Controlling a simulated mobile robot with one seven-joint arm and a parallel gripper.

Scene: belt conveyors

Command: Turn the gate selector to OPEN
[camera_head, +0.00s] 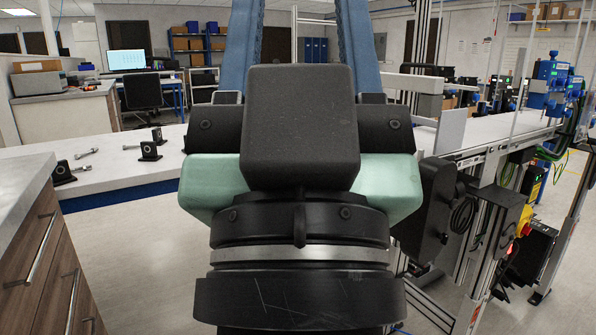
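I cannot make out a gate selector or an OPEN marking. A black and pale green part of my own arm fills the middle of the view and hides what lies behind it. I cannot see my gripper's fingertips. On the right, a conveyor (491,128) runs away behind my arm. A yellow box (525,221) with a red part hangs under its frame, too small to read. A dark box (437,200) with a coiled cable is on the near end of the frame, beside my arm.
A pale bench (112,176) on the left carries black blocks (149,151) and small metal tools. A drawer cabinet (40,250) stands at the near left. Blue equipment (550,85) stands along the conveyor. A desk with a monitor (126,60) is at the back. Floor shows between cabinet and arm.

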